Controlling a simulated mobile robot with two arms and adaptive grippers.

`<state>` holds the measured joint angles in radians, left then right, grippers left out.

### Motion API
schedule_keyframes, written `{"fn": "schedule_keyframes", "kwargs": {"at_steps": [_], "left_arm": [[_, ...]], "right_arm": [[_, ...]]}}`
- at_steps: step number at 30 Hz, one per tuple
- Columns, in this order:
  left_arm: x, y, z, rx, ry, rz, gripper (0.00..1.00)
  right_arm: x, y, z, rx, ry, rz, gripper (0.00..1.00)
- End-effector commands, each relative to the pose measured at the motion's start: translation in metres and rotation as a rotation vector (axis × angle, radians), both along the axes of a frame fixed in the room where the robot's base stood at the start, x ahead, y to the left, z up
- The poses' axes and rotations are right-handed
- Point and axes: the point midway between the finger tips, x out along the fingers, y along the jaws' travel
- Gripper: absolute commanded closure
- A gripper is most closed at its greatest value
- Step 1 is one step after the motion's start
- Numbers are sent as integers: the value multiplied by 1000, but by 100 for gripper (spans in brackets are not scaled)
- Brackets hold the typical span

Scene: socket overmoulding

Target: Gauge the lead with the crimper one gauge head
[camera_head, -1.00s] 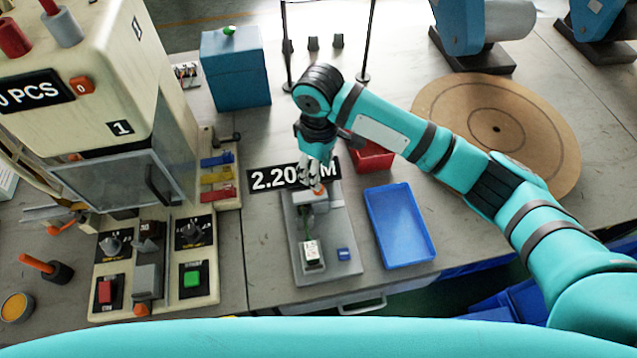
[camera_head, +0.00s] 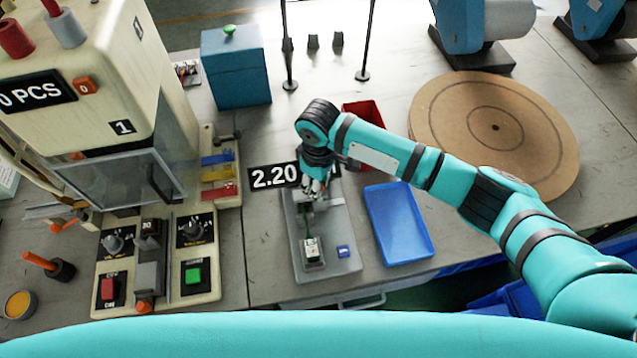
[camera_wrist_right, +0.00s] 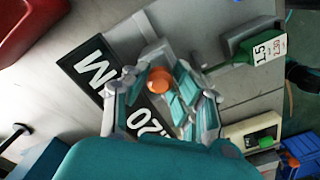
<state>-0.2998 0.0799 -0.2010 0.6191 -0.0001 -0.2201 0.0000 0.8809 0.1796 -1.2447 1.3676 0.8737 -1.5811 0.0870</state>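The gauge is a grey plate (camera_head: 345,225) on the table, with a gauge head (camera_head: 325,204) at its far part. An orange knob (camera_wrist_right: 158,80) tops the head in the right wrist view. A green lead (camera_head: 305,225) runs from the head to a block with a white label (camera_head: 311,250). The label (camera_wrist_right: 268,50) also shows in the right wrist view. The black display (camera_head: 270,176) beside the head reads 2.20. My right gripper (camera_head: 318,188) points down over the head, its fingers apart on both sides of the knob; contact is unclear. My left gripper is out of view.
A blue tray (camera_head: 400,225) lies right of the gauge, and a red bin (camera_head: 362,112) stands behind it. A small blue block (camera_head: 344,251) sits on the plate. A press machine with a control panel (camera_head: 160,270) stands at left. A brown disc (camera_head: 470,120) lies at right.

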Motion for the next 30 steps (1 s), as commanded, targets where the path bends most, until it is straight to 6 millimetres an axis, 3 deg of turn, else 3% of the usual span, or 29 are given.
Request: {"fn": "schedule_keyframes", "kwargs": {"at_steps": [1,5,15,24,30], "left_arm": [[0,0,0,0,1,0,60],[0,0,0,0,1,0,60],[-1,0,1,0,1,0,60],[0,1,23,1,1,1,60],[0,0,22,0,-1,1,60]], "right_arm": [[0,0,0,0,0,0,84],[0,0,0,0,0,0,100],[1,-2,1,0,0,-1,100],[8,-44,3,-2,2,-5,100],[10,-47,1,-4,0,-2,100]]}}
